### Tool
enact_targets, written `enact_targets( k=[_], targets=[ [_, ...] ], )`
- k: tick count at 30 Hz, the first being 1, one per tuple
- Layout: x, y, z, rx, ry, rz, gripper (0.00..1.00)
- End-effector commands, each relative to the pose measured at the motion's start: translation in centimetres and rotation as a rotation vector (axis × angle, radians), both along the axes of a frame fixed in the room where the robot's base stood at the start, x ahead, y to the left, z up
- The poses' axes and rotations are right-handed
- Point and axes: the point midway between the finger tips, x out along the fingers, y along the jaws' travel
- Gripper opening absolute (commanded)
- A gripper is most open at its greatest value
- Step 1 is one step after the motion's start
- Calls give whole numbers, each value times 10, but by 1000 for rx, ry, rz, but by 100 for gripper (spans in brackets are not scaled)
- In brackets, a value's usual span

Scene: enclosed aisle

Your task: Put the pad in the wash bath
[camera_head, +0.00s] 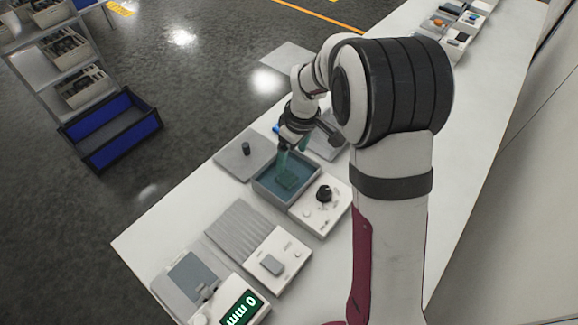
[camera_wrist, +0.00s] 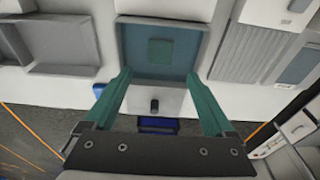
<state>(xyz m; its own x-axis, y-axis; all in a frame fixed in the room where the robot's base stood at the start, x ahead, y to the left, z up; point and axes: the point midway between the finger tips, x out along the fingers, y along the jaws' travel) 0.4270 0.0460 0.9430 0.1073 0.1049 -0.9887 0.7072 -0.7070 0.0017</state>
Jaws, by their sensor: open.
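The wash bath (camera_head: 270,196) is a grey square tray with blue-teal liquid, standing on the white counter. It also shows in the wrist view (camera_wrist: 160,20). The pad, a dark green square, lies inside the bath in the head view (camera_head: 288,182) and near its middle in the wrist view (camera_wrist: 160,51). My gripper (camera_wrist: 159,76) has two teal fingers spread wide with nothing between them. In the head view my gripper (camera_head: 293,157) points down over the bath's far part, apart from the pad. The fingertips' exact height above the liquid is hard to judge.
A grey plate with a black knob (camera_head: 246,149) lies left of the bath. A white control box with a black dial (camera_head: 323,195) adjoins it. A ribbed unit (camera_head: 240,227) and a gauge with a green display (camera_head: 243,308) stand nearer. An empty grey tray (camera_wrist: 65,55) is beside the bath.

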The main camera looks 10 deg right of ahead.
Motion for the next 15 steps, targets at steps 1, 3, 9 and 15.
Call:
enact_targets(
  k=[1, 3, 9, 15],
  targets=[
    [0, -1, 9, 1, -4, 0, 89],
    [-2, -2, 16, 0, -1, 0, 89],
    [-70, -8, 74, 39, 56, -295, 89],
    [-225, -13, 114, 91, 199, -921, 89]
  ],
)
